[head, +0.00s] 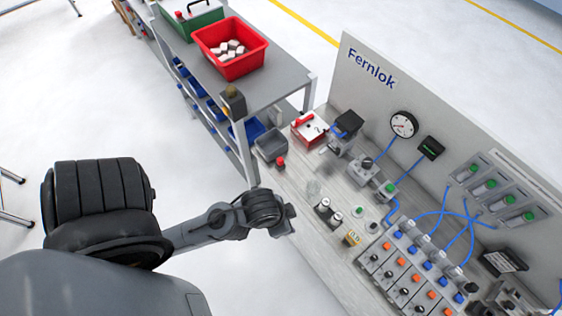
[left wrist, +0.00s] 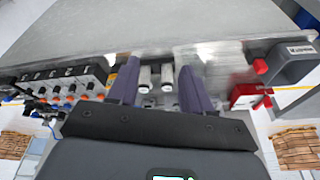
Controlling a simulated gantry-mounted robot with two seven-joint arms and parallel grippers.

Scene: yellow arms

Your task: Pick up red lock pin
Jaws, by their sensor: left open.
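A small red part (head: 280,162), which looks like the red lock pin, stands on the bench just in front of a grey bin. It also shows as a red knob (left wrist: 260,66) at the right of the left wrist view, beside the bin's edge. My left gripper (head: 290,219) is over the bench's near edge, below the red part in the head view and apart from it. In the left wrist view its two dark fingers (left wrist: 158,80) are spread with nothing held. Two pale cylinders (left wrist: 144,75) show beyond the gap. My right gripper is not in view.
Jars, cans (head: 323,206) and a valve block (head: 400,268) stand farther along the bench. A panel with a gauge (head: 403,124) rises behind.

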